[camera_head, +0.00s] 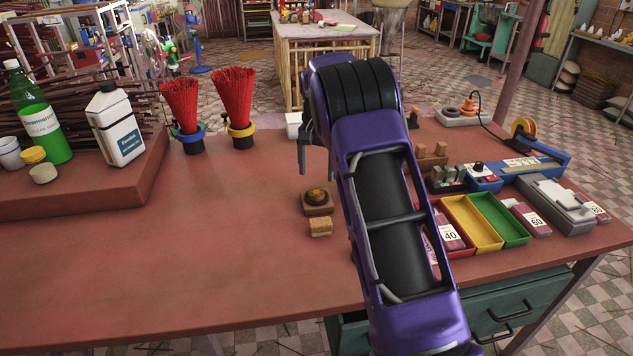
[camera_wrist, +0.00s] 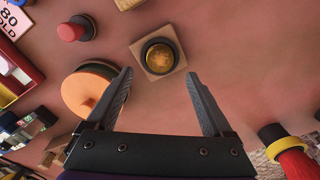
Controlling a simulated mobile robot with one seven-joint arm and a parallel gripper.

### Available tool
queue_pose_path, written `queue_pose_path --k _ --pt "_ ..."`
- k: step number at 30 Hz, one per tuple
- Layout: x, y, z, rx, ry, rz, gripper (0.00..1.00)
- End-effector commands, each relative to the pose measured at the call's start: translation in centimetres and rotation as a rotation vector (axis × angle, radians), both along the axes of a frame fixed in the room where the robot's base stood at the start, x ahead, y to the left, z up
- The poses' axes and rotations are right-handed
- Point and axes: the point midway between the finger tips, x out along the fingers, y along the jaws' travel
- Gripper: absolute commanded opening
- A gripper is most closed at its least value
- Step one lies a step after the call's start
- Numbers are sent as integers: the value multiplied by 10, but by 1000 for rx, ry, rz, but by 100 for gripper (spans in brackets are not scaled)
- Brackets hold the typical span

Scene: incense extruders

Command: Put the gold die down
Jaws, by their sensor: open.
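The gold die (camera_wrist: 159,57), a round gold-topped piece with a dark rim, sits on a square wooden block (camera_wrist: 143,46) on the red-brown table. In the head view the die (camera_head: 317,195) shows small and dark on its wooden block (camera_head: 318,210). My gripper (camera_wrist: 158,76) is open and empty, and both fingers show in the wrist view. The die lies between and beyond the fingertips there, with no finger touching it. In the head view my arm hides most of my gripper; only a finger (camera_head: 302,158) shows behind the die.
A pale wooden block (camera_head: 320,227) sits in front of the die's block. An orange-topped round object (camera_wrist: 90,90) and a red-capped piece (camera_wrist: 76,28) are left in the wrist view. Coloured trays (camera_head: 470,222) stand right of my arm. The table's left front is clear.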

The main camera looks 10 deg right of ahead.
Motion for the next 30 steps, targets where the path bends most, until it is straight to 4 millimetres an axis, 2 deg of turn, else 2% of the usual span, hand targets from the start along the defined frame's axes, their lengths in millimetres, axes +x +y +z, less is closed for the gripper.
queue_pose_path --k 1,3,9,15,25,28,30 --pt "1 0 14 0 -4 0 85" --pt "1 0 29 0 -4 0 85" --pt "0 0 61 -1 -1 0 85" --pt "0 0 72 0 1 0 85" --pt "0 1 74 0 -4 1 85" --pt "4 11 82 5 -35 10 85" --pt "9 24 94 11 -80 21 85"
